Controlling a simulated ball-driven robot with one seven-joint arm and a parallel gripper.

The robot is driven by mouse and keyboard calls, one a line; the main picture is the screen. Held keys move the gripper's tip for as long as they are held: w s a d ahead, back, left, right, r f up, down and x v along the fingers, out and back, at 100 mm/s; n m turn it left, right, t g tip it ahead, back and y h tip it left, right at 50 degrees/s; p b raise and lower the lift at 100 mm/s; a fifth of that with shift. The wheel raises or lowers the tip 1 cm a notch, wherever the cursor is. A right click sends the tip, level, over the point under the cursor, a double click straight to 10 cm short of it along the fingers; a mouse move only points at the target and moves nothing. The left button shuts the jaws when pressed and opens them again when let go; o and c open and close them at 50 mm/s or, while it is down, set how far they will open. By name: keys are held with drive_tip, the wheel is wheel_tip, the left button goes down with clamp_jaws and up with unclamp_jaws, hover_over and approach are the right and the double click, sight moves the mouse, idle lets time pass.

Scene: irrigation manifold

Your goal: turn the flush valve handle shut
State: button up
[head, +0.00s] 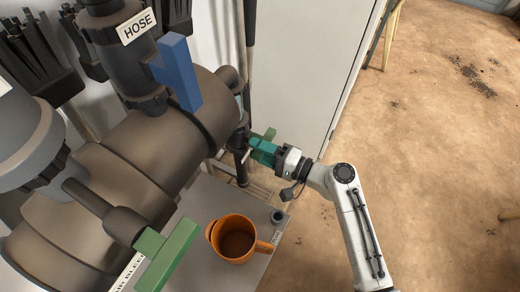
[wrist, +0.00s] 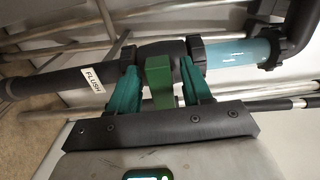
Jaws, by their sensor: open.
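The green flush valve handle (wrist: 160,82) is in the middle of the wrist view, on a dark pipe with a white FLUSH label (wrist: 93,80) to its left. In that view the handle lies crosswise to the pipe. My gripper (wrist: 157,76) is open, its teal fingers on either side of the handle. A gap shows at the left finger; whether the right finger touches is unclear. In the head view my gripper (head: 260,149) is at the far end of the manifold, and only a bit of the green handle (head: 270,134) shows behind it.
The large brown manifold (head: 150,150) carries a blue handle (head: 180,72) by a HOSE label (head: 138,27) and another green handle (head: 167,256) in front. An orange mug (head: 236,240) stands on the grey top (head: 205,200) below. The brown floor at right is mostly open.

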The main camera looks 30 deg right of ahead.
drive_tip(key=shift+s, duration=0.1)
drive_tip(key=v, duration=1)
drive_tip(key=shift+s+d+p, duration=0.2)
drive_tip(key=shift+s+p, duration=0.05)
drive_tip(key=shift+p, duration=0.15)
drive_tip(key=shift+a, duration=0.1)
drive_tip(key=s+a+f+n+g+h, duration=0.3)
drive_tip(key=s+f+n+g+h, duration=0.15)
drive_tip(key=n+g, duration=0.35)
drive_tip(key=s+d+r+n+g+h, duration=0.2)
drive_tip(key=s+d+r+n+h, duration=0.15)
drive_tip(key=d+h, duration=0.2)
drive_tip(key=s+f+m+g, duration=0.1)
drive_tip(key=s+f+g, duration=0.3)
drive_tip(key=s, duration=0.6)
wheel_tip(320, 180, up, 19)
drive_tip(key=p, duration=2)
drive_tip(key=shift+s+d+h, duration=0.4)
